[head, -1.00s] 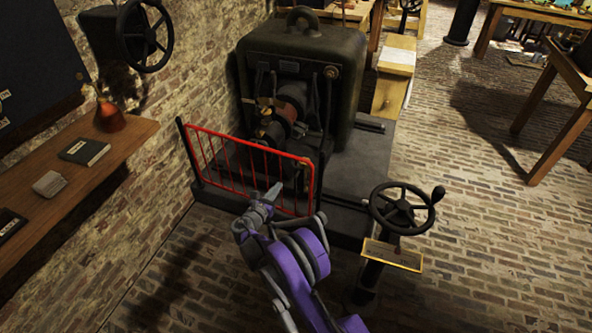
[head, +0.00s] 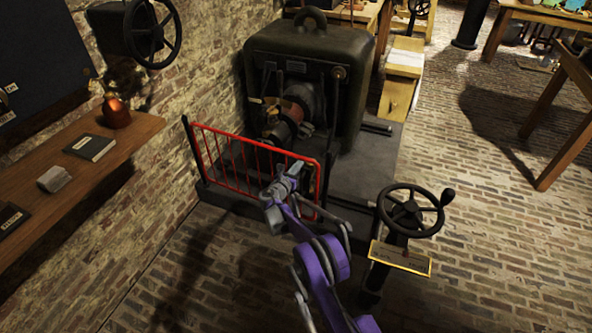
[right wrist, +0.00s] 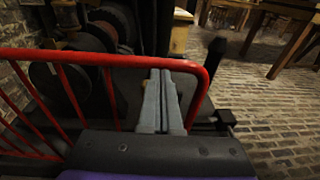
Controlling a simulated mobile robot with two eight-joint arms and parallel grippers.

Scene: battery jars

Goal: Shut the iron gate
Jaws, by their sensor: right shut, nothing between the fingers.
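The red iron gate (head: 232,160) stands across the front of the dark machine's base, with its left end at a black post (head: 193,150) by the brick wall. My right gripper (head: 294,169) is shut and empty, at the near side of the gate close to its right end. In the right wrist view the fingers (right wrist: 160,85) lie just below the red top rail (right wrist: 100,58). I cannot tell whether they touch the gate. A black post (right wrist: 213,60) shows just right of the gate's free end; whether they meet is unclear. My left gripper is not in view.
The dark machine (head: 330,60) sits behind the gate. A black handwheel (head: 411,212) on a stand, with a brass-edged plate (head: 400,259), is right of my right arm. A wooden shelf (head: 100,185) runs along the left wall. Brick floor is open on the right.

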